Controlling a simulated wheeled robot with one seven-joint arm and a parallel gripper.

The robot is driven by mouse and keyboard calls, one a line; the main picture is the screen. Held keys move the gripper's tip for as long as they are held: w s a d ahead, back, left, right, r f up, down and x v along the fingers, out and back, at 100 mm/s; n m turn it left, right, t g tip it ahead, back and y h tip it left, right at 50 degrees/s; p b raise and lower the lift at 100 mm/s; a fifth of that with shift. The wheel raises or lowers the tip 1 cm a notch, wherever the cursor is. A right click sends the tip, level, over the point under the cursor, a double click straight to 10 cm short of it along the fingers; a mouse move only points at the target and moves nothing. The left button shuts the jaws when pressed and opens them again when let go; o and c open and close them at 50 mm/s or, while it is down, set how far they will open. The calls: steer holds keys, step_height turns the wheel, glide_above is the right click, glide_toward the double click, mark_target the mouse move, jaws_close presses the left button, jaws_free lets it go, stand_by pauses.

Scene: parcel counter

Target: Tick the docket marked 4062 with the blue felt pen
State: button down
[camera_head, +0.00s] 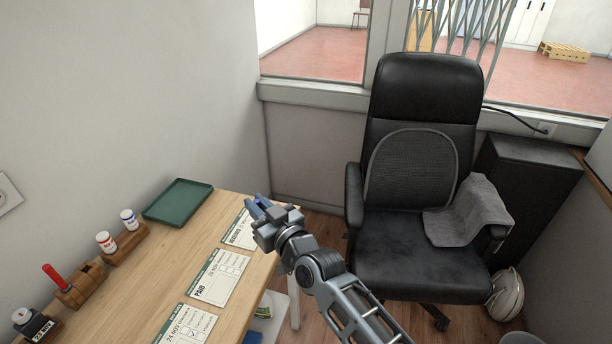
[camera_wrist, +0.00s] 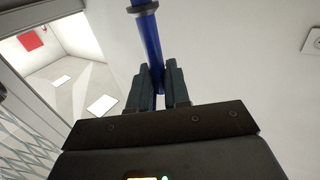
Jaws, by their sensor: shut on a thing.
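My gripper (camera_head: 262,212) is above the far end of the counter, over the far docket (camera_head: 238,232), which it partly hides. In the wrist view, my gripper (camera_wrist: 163,88) is shut on the blue felt pen (camera_wrist: 150,38), a blue shaft with a dark ring. Little of the pen shows in the head view. A middle docket (camera_head: 222,276) reads PAID and has boxes. A near docket (camera_head: 186,325) is cut by the lower edge and shows a tick in a box. I cannot read 4062 on any docket.
A green tray (camera_head: 178,202) lies at the counter's back. Two white pots stand in a wooden holder (camera_head: 125,242); a red-handled item stands in another block (camera_head: 82,285). A dated stamp (camera_head: 36,325) is at lower left. A black chair (camera_head: 420,200) stands right of the counter.

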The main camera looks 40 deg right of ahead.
steer(key=a+f+n+y+b, duration=0.1)
steer(key=a+f, duration=0.3)
steer(key=a, duration=0.5)
steer(key=shift+s+n+y+b, duration=0.2)
steer(key=shift+n+y+b, duration=0.1)
steer(key=shift+y+b, duration=0.5)
steer(key=shift+f+b, duration=0.5)
steer(key=shift+f, duration=0.05)
stand_by(1.8)
steer(key=shift+s+d+f+b, duration=0.1)
steer(key=shift+s+d+b, duration=0.25)
steer(key=shift+b, duration=0.25)
stand_by(0.9)
steer(key=shift+w, duration=0.65)
stand_by(0.9)
stand_by(0.4)
